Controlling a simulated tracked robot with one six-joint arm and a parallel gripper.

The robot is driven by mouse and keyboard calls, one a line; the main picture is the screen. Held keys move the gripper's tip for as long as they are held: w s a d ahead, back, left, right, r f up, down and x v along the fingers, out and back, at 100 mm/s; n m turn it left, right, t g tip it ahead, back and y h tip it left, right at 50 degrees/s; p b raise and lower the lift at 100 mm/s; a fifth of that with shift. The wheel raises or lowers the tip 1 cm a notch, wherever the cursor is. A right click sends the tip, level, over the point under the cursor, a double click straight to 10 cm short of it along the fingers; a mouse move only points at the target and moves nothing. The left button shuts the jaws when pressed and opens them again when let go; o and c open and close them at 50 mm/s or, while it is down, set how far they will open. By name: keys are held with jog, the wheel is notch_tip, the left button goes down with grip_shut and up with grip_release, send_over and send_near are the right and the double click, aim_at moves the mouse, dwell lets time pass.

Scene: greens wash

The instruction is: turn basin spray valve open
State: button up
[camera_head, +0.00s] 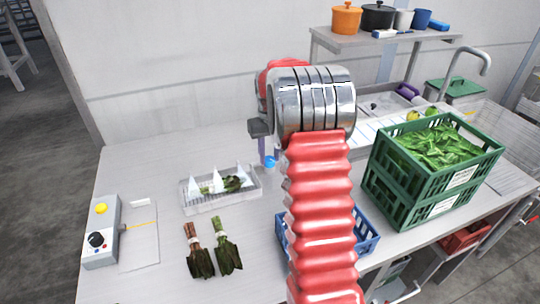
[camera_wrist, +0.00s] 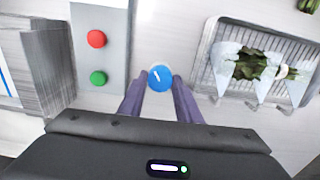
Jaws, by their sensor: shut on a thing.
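A round blue knob (camera_wrist: 161,76), which looks like the basin spray valve, has a short white mark tilted slightly from upper left to lower right. My gripper (camera_wrist: 159,86) has its two purple-grey fingers shut on the blue knob, one on each side, in the wrist view. In the head view my gripper (camera_head: 266,154) points down at the worktop, and the blue knob (camera_head: 270,162) shows at its fingertips. My red-sleeved arm hides the area right of it.
A grey box with a red button and a green button (camera_wrist: 100,55) stands left of the knob in the wrist view. A wire tray of greens (camera_head: 222,204) is close by. Green crates (camera_head: 400,195) and a blue crate (camera_head: 368,240) stand at right. A control box (camera_head: 101,235) is far left.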

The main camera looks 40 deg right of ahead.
aim_at(269, 159)
jog(key=shift+n, duration=1.1)
jog(key=o, duration=1.1)
jog(key=shift+c, duration=0.2)
jog(key=shift+r, duration=0.1)
notch_tip(269, 159, up, 14)
jog(key=shift+f, duration=0.25)
